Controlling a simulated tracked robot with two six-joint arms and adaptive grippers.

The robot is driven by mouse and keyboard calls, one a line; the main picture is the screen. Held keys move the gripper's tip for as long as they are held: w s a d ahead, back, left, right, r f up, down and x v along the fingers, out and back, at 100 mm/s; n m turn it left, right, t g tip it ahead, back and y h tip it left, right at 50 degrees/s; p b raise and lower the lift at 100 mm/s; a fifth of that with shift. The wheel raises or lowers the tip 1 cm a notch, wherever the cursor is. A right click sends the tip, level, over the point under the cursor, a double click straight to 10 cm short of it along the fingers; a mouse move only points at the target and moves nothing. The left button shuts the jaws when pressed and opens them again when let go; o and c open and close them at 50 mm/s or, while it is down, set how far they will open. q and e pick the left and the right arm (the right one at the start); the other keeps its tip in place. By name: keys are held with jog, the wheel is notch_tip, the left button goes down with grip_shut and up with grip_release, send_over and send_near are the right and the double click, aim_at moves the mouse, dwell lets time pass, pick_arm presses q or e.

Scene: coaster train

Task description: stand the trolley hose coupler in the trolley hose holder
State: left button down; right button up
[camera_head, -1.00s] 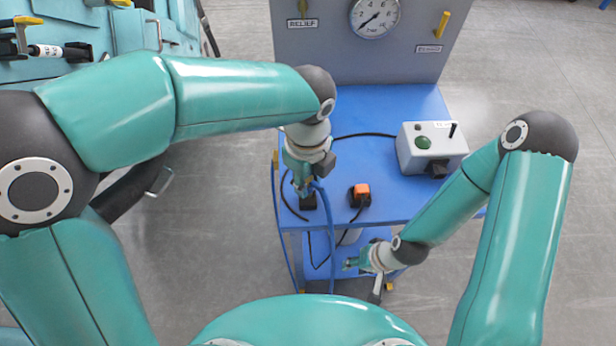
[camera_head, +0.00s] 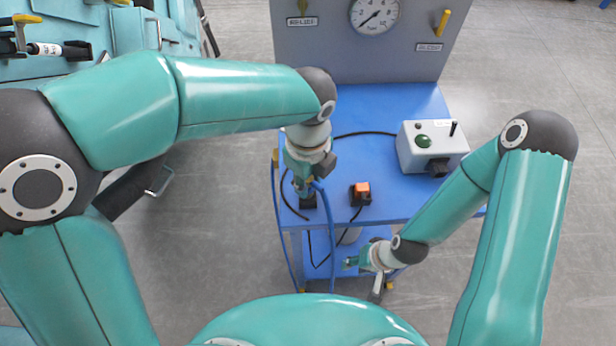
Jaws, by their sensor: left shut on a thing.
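My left gripper (camera_head: 304,186) points down over the front left of the blue trolley top and is shut on the trolley hose coupler, which the fingers mostly hide. A blue hose (camera_head: 330,225) runs from it over the trolley's front edge. Directly below the gripper is a small black holder (camera_head: 308,202) on the trolley top. I cannot tell whether the coupler is inside it or just above it. My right gripper (camera_head: 354,263) is low in front of the trolley, over the lower shelf, with nothing visible in it; its fingers are too small to judge.
An orange-topped black plug or socket (camera_head: 361,192) with a black cable stands right of the holder. A grey control box (camera_head: 432,147) with a green button is at the right. A grey gauge panel (camera_head: 365,45) rises behind. The middle of the trolley top (camera_head: 365,115) is clear.

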pick_arm(q)
jog(key=shift+f+b, duration=0.8)
jog(key=shift+f, duration=0.45)
jog(key=c, duration=0.9)
grip_release()
jog(key=shift+o, duration=0.2)
jog(key=shift+r, duration=0.1)
notch_tip(320, 180, up, 12)
jog(key=shift+f, duration=0.1)
